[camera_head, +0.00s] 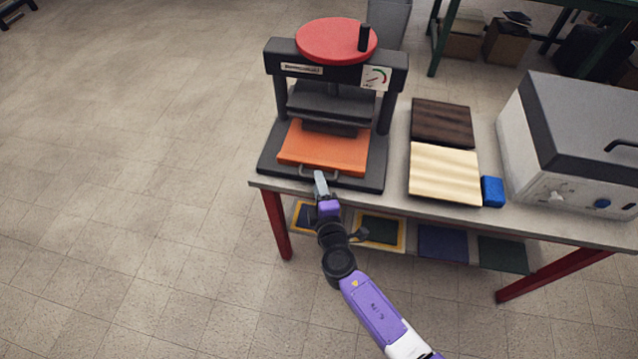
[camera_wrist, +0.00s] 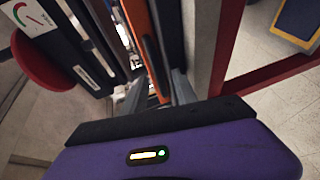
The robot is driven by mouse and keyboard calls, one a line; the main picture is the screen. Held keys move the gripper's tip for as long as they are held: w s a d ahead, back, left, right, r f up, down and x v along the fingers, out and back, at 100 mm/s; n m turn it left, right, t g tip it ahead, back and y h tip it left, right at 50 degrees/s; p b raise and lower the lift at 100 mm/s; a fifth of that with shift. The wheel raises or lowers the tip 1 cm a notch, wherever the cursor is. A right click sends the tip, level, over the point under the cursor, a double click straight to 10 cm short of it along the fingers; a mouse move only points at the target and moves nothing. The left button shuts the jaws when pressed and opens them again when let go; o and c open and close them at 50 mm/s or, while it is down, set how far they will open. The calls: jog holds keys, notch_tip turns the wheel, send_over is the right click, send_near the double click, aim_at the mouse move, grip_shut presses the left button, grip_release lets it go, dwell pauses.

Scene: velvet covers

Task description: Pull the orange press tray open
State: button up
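The orange press tray (camera_head: 325,150) lies flat in the dark press (camera_head: 378,55), its front part showing ahead of the press block. A grey bar handle (camera_head: 334,174) runs along the tray's front edge. In the wrist view the tray appears as a thin orange edge (camera_wrist: 152,55), seen between my gripper's two grey fingers (camera_wrist: 155,92). The fingers look apart. Whether the handle lies between them I cannot tell.
A red round wheel (camera_head: 325,40) tops the press. Dark (camera_head: 442,123) and pale (camera_head: 445,174) boards, a blue block (camera_head: 492,191) and a grey-white machine (camera_head: 575,140) stand to the right on the bench (camera_head: 540,218). Framed panels lie on the shelf below. The floor at left is clear.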

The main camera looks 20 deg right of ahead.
jog(key=shift+w, duration=0.3)
grip_shut()
jog(key=shift+f, duration=0.1)
dwell(1.2)
